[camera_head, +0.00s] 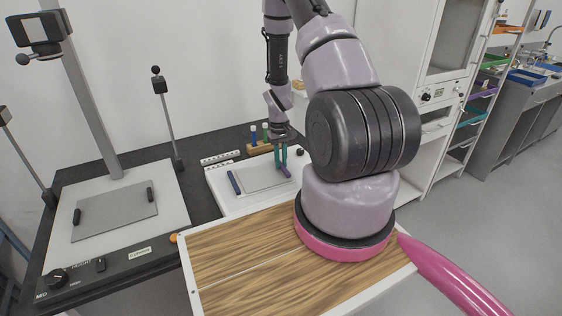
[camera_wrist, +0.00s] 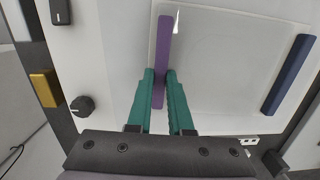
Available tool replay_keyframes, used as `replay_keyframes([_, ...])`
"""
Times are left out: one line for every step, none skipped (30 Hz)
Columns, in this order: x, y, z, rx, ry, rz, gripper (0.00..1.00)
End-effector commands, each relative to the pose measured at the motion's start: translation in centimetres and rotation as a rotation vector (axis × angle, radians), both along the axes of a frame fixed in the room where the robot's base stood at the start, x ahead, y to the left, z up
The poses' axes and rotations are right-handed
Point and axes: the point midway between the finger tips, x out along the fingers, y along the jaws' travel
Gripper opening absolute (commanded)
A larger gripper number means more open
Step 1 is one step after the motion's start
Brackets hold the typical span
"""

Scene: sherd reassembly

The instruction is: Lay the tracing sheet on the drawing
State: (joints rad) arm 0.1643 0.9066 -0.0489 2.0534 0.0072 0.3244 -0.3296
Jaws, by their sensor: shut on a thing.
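The tracing sheet (camera_head: 262,180), pale and see-through, has a purple bar along one edge and a dark blue bar (camera_head: 234,182) along the opposite edge. It lies over a white panel (camera_head: 222,203) at the middle of the head view; I cannot tell whether it touches it. My gripper (camera_head: 283,168) has teal fingers shut on the purple bar (camera_head: 286,172). In the wrist view the fingers (camera_wrist: 159,80) straddle the purple bar (camera_wrist: 163,45), with the sheet (camera_wrist: 225,60) spreading right to the blue bar (camera_wrist: 288,75). A grey sheet (camera_head: 115,214), perhaps the drawing, lies flat on the left stand's board.
Two black bars (camera_head: 151,194) sit on the grey sheet's sides. The stand has a column (camera_head: 90,90) and lamp arms (camera_head: 166,110). A wooden block with coloured-capped items (camera_head: 262,146) stands behind the panel. A wood-topped surface (camera_head: 235,255) is in front.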

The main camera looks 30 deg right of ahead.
Motion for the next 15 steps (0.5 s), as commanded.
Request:
replay_keyframes([0.00, 0.00, 0.01, 0.000, 0.000, 0.000, 0.00])
replay_keyframes([0.00, 0.00, 0.01, 0.000, 0.000, 0.000, 0.00])
replay_keyframes([0.00, 0.00, 0.00, 0.000, 0.000, 0.000, 0.00])
replay_keyframes([0.00, 0.00, -0.03, 0.000, 0.000, 0.000, 0.00])
replay_keyframes([-0.01, 0.00, -0.06, 0.000, 0.000, 0.000, 0.00])
replay_keyframes([0.00, 0.00, -0.11, 0.000, 0.000, 0.000, 0.00])
replay_keyframes([0.01, 0.00, -0.15, 0.000, 0.000, 0.000, 0.00])
replay_keyframes([0.00, 0.00, -0.18, 0.000, 0.000, 0.000, 0.00])
replay_keyframes([0.01, 0.00, -0.19, 0.000, 0.000, 0.000, 0.00])
replay_keyframes([0.01, 0.00, -0.19, 0.000, 0.000, 0.000, 0.00])
replay_keyframes([0.01, 0.00, -0.18, 0.000, 0.000, 0.000, 0.00])
replay_keyframes([0.01, 0.00, -0.18, 0.000, 0.000, 0.000, 0.00])
replay_keyframes([0.01, 0.00, -0.18, 0.000, 0.000, 0.000, 0.00])
replay_keyframes([0.01, 0.00, -0.18, 0.000, 0.000, 0.000, 0.30])
replay_keyframes([0.01, 0.00, -0.17, 0.000, 0.000, 0.000, 0.45])
